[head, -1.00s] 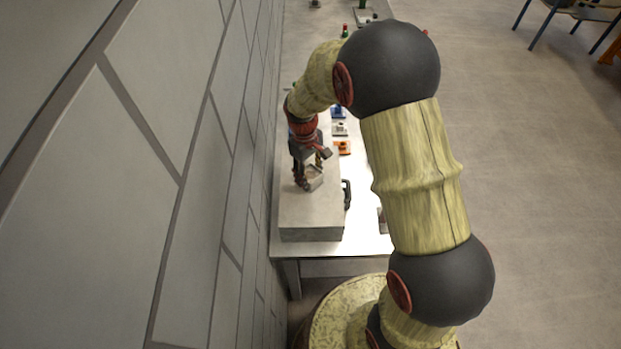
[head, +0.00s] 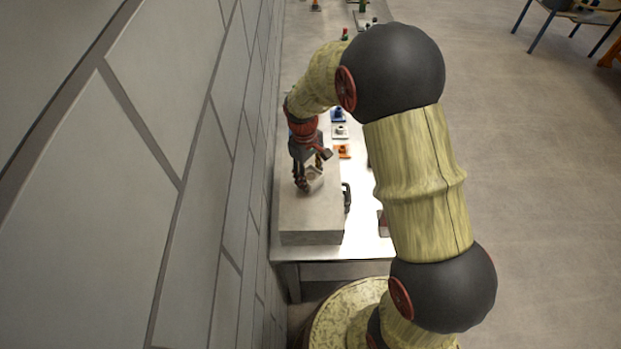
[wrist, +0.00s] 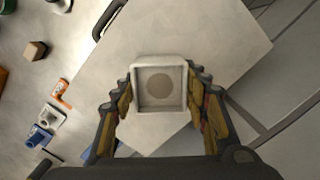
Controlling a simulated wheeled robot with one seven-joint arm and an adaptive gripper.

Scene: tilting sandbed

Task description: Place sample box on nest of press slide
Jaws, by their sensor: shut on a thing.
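The sample box (wrist: 159,88) is a small pale square box with an open top and a round brown patch inside. It is in my gripper (wrist: 160,80), whose yellow-padded fingers close on its left and right sides in the wrist view. In the head view, my gripper (head: 309,178) and the box (head: 314,181) are over a large pale grey block (head: 310,222). I cannot tell whether the box touches the block. I cannot pick out the press slide's nest in either view.
The block has a black handle (head: 347,197) on its right side. Orange (head: 342,151), white (head: 340,131) and blue (head: 338,115) fixtures stand farther along the white table. A brown block (wrist: 35,50) lies at left in the wrist view. A wall runs close along the left.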

